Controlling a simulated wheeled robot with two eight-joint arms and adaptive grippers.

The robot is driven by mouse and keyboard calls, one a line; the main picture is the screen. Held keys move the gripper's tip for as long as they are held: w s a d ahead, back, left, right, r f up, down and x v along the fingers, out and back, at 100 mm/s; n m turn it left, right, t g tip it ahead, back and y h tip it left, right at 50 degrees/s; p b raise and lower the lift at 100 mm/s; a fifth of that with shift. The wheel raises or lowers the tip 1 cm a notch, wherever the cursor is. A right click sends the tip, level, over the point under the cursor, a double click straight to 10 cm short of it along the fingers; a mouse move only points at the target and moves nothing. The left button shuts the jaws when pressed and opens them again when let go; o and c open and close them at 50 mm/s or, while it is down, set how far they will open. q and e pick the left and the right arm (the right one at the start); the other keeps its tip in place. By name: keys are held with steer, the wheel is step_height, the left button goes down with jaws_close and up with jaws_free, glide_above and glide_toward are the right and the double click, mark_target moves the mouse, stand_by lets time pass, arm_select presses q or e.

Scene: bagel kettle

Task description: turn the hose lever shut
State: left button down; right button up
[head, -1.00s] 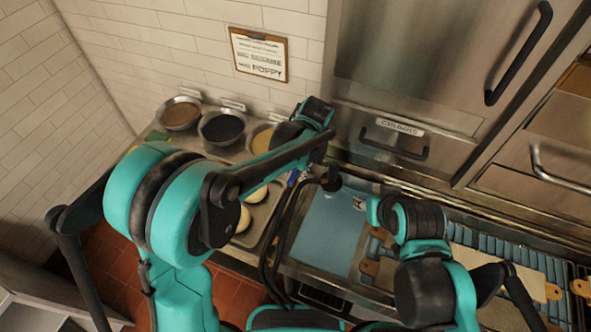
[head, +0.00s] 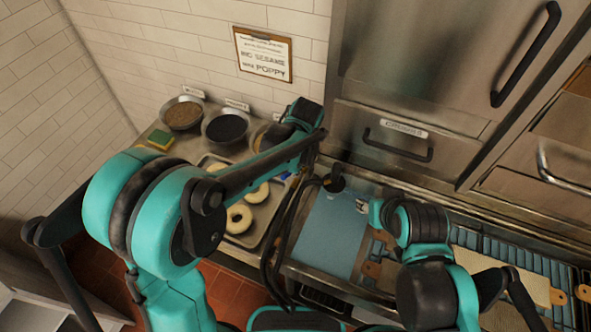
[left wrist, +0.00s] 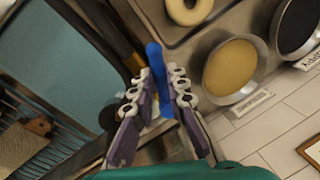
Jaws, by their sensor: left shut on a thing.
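The blue hose lever (left wrist: 154,62) stands between the fingers of my left gripper (left wrist: 160,84) in the left wrist view. The fingers are shut on it. In the head view my left forearm and wrist cover most of that spot, and only a small blue bit shows below them. Dark hoses (head: 280,235) hang beside the sink basin in the head view. My right arm is at the right over the counter, and its fingers cannot be made out.
A tray (head: 262,222) of bagels lies left of the hoses. Bowls of toppings, including a dark one (head: 226,127), stand behind it. A yellow-green sponge (head: 160,139) is at the left. Blue water (head: 328,235) fills the basin. Boards (head: 465,262) lie at the right; steel cabinets rise behind.

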arm_select(q)
steer(key=w+a+m+h+b, duration=0.1)
steer(key=w+m, duration=0.5)
steer(key=m, duration=0.7)
steer(key=shift+a+h, duration=0.4)
steer(key=shift+h, duration=0.3)
steer(key=shift+m, duration=0.3)
steer(key=c, duration=1.5)
jaws_free()
step_height(320, 180, up, 12)
steer(key=s, duration=0.2)
steer(key=shift+a, duration=0.4)
